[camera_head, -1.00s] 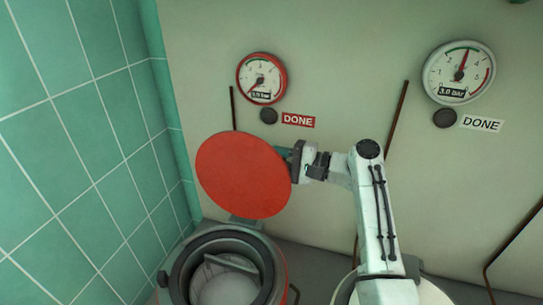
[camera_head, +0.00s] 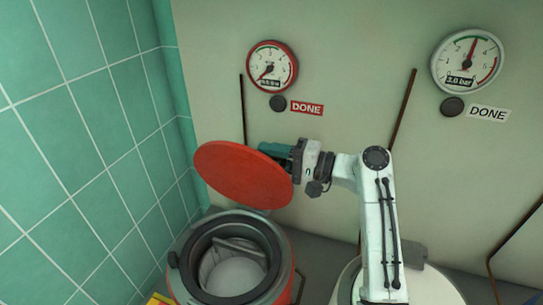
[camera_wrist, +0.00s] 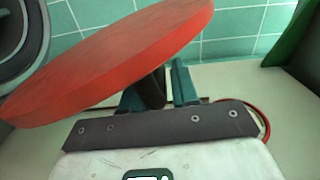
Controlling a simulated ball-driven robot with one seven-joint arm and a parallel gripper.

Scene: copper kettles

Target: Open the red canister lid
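The red lid (camera_head: 240,172) is raised and tilted above the mouth of the red canister (camera_head: 282,262) in the head view. The canister's open top shows its dark inner rim and pale inside. My gripper (camera_head: 277,150) is at the lid's upper right edge. In the wrist view the lid (camera_wrist: 105,62) fills the upper left. The two teal fingers of my gripper (camera_wrist: 157,90) stand apart there, with a dark handle piece (camera_wrist: 152,88) between them. A light gap shows between this piece and the right finger. Its contact with the left finger is unclear.
A red-rimmed gauge (camera_head: 272,67) and a white-rimmed gauge (camera_head: 466,60) are on the back wall. A green tiled wall (camera_head: 85,150) stands close on the left. A pale round vessel (camera_head: 430,285) is at the lower right.

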